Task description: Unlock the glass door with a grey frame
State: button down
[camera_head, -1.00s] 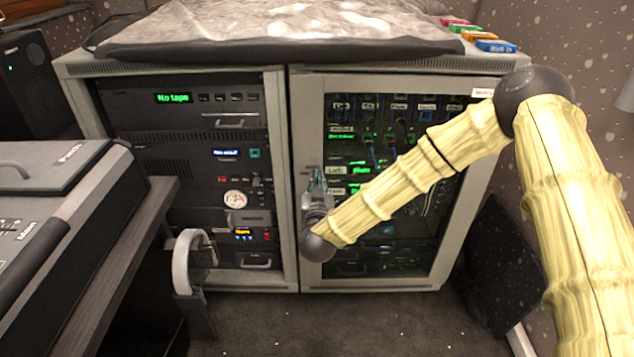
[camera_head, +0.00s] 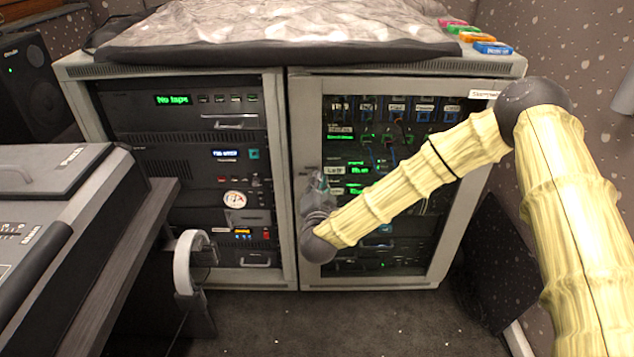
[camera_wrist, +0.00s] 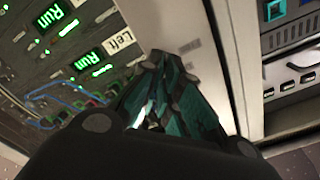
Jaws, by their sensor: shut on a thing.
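The glass door with a grey frame (camera_head: 305,110) stands closed on the right cabinet, with lit equipment visible behind its pane. My gripper (camera_head: 319,180) is at the left upright of that frame, around mid-height. In the wrist view my gripper (camera_wrist: 165,62) has its teal fingers together against the pale frame (camera_wrist: 190,50). It is shut on a small part at the frame, apparently the door's lock, which the fingers hide. I cannot make out the part's shape or how it is turned.
The left cabinet (camera_head: 283,120) with a "No tape" display stands beside the door. A desk console (camera_head: 70,215) and a white curved piece (camera_head: 182,262) are at the left. Small coloured blocks (camera_head: 493,48) lie on top at the right. Dark carpet is in front.

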jog(key=shift+d+f+m+b, duration=0.15)
jog(key=shift+m+b, duration=0.1)
jog(key=shift+m, duration=2.05)
jog(key=shift+f+m+b, duration=0.15)
jog(key=shift+m+b, duration=0.1)
jog(key=shift+m, duration=2.05)
jog(key=c, duration=1.6)
grip_release()
jog(key=shift+c, duration=0.2)
jog(key=s, duration=1.2)
